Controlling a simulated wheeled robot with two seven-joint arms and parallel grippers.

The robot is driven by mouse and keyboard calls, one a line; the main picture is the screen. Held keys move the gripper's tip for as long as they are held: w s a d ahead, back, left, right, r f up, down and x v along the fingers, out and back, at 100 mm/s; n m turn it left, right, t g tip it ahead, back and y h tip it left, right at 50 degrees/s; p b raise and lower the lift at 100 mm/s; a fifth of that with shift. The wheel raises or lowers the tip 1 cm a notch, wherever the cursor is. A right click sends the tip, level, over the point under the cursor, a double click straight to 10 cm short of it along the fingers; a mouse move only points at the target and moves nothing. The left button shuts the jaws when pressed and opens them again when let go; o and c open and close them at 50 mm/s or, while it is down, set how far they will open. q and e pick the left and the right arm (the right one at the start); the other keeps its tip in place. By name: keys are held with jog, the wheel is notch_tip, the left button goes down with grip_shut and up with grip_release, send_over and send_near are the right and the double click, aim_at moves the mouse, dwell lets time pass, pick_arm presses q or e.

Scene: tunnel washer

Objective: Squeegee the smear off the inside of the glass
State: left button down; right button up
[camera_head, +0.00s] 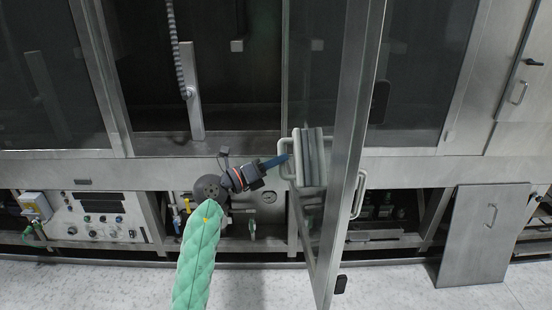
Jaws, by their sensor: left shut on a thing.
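My left gripper (264,175) is shut on the blue handle of a squeegee. The squeegee (312,158) has a pale grey, ribbed head with a light frame and is held upright close to the glass door. The glass door (332,60) stands swung open toward me, seen nearly edge-on, with a metal frame. The squeegee head is at the left side of the door's glass; I cannot tell whether it touches. I cannot make out the smear. My right gripper is not in view.
The washer's open bay (255,100) is behind the door, with a hose and metal bar (191,90) hanging inside. A control panel (97,215) is at lower left. A loose metal panel (484,235) leans at right. The floor in front is clear.

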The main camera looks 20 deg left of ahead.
pick_arm(q)
jog(key=shift+s+d+r+p, duration=0.1)
jog(key=shift+s+d+p, duration=0.25)
jog(key=shift+s, duration=0.45)
jog(key=shift+s+d+p, duration=0.25)
jog(key=shift+s+d, duration=0.05)
jog(key=shift+s, duration=0.45)
jog(key=w+a+r+p, duration=0.2)
jog(key=w+p, duration=0.1)
jog(key=w, duration=0.2)
jog(key=w+a+r+p, duration=0.2)
jog(key=w+r+p, duration=0.1)
jog(key=w+p, duration=0.1)
jog(key=shift+w+r, duration=0.15)
jog(key=shift+w, duration=0.65)
dwell(5.2)
